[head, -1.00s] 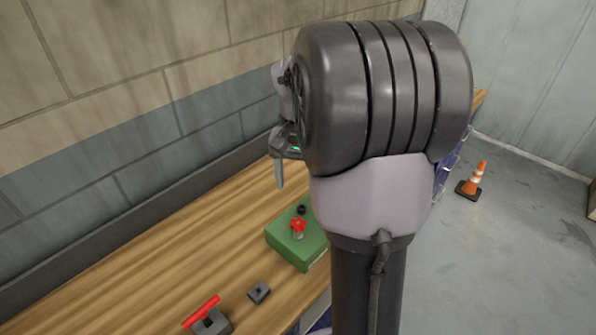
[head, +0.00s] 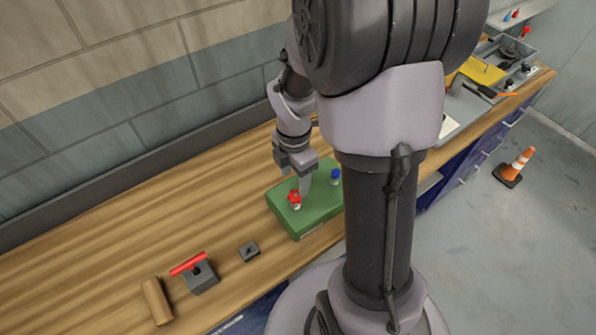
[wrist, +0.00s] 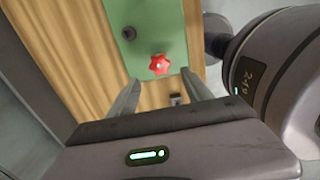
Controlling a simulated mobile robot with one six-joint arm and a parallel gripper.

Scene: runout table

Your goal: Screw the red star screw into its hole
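The red star screw (head: 295,197) stands upright on the green block (head: 316,215), near its left side; I cannot tell how deep it sits. It also shows in the wrist view (wrist: 159,65), ahead of and between my fingertips. My gripper (head: 304,188) points down over the block beside the screw. In the wrist view my gripper (wrist: 160,86) has its two fingers well apart with nothing between them. A dark round hole or knob (wrist: 128,33) shows on the green block in the wrist view.
A blue screw (head: 336,176) stands at the block's right. To the left are a small grey block (head: 249,251), a grey block with a red bar (head: 200,278) and a wooden cylinder (head: 157,300). A grey tray with tools (head: 512,62) is far right. The wall runs behind the table.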

